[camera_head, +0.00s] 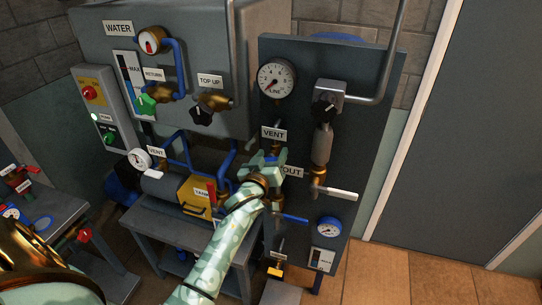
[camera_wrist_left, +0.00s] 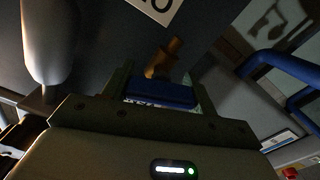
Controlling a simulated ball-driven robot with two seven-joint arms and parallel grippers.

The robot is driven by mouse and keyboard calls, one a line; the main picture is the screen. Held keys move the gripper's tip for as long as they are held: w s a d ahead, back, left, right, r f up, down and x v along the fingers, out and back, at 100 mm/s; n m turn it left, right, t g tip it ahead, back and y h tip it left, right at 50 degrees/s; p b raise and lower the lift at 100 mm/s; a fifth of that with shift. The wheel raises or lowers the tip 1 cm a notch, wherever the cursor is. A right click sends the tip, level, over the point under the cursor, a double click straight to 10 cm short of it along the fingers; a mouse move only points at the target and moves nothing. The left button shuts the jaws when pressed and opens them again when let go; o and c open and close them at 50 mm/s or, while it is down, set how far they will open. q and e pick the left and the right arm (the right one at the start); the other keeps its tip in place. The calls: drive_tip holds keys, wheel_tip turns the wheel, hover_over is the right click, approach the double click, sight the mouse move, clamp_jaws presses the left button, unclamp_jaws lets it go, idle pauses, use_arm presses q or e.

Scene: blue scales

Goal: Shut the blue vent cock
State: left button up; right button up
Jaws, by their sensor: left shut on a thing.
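The blue vent cock handle (camera_wrist_left: 165,94) lies between the fingers of my left gripper (camera_wrist_left: 158,92), below a short brass fitting (camera_wrist_left: 163,58) in the left wrist view. In the head view my left gripper (camera_head: 268,162) is at the dark panel, just under a VENT label (camera_head: 273,134) and left of the OUT label (camera_head: 292,172). It is shut on the blue handle, and the gripper hides most of the cock there. I cannot tell the handle's exact angle. My right gripper is not in view.
A white lever (camera_head: 336,192) on a brass valve is to the right, and another blue lever (camera_head: 290,218) is below. A line gauge (camera_head: 276,78) is above. Blue pipes (camera_head: 228,160) and a yellow box (camera_head: 197,195) are close on the left.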

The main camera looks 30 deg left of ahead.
use_arm(q)
drive_tip(key=m+p, duration=0.1)
drive_tip(key=m, duration=0.1)
drive_tip(key=shift+r+m, duration=0.15)
drive_tip(key=shift+m, duration=0.15)
drive_tip(key=shift+m+p, duration=0.35)
drive_tip(key=shift+m, duration=0.45)
drive_tip(key=shift+f, duration=0.2)
drive_tip(key=o, duration=1)
drive_tip(key=shift+w, duration=0.1)
